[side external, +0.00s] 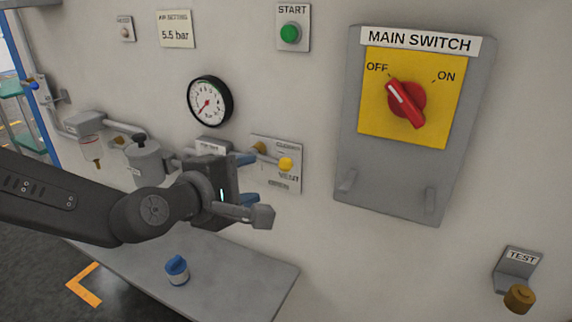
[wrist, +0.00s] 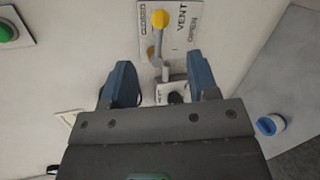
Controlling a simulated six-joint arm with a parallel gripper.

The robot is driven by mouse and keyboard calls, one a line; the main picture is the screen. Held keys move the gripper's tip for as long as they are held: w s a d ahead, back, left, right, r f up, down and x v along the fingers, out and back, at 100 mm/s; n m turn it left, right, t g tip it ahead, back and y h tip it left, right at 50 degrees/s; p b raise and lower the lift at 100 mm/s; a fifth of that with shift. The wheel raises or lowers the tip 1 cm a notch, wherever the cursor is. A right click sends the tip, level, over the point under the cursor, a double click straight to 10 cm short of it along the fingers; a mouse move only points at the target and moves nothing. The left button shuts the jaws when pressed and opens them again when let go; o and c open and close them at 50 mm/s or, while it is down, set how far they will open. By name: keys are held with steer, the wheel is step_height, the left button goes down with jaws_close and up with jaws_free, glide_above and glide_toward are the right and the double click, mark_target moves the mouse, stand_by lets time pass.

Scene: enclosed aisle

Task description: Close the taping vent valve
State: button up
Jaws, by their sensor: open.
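The vent valve has a lever with a yellow knob (side external: 286,164) in front of a wall plate (side external: 292,182) marked CLOSED, VENT and OPEN. In the wrist view the knob (wrist: 160,18) is at the top, and the plate (wrist: 183,40) reads CLOSED on the left and OPEN on the right. The lever points up that view, with the knob a little nearer CLOSED. My gripper (side external: 250,180) is just left of the knob in the side view. Its blue fingers (wrist: 160,82) are open, either side of the lever's line, with the knob beyond the tips.
A pressure gauge (side external: 210,101) is above the pipework. A filter pot (side external: 145,160) stands left of my gripper. A blue-capped container (side external: 177,270) sits on the grey shelf (side external: 235,285) below. The main switch panel (side external: 345,150) is to the right, with clear wall between.

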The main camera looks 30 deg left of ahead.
mark_target(283, 166)
steer(key=x, duration=1.2)
steer(key=shift+w, duration=0.25)
jaws_close()
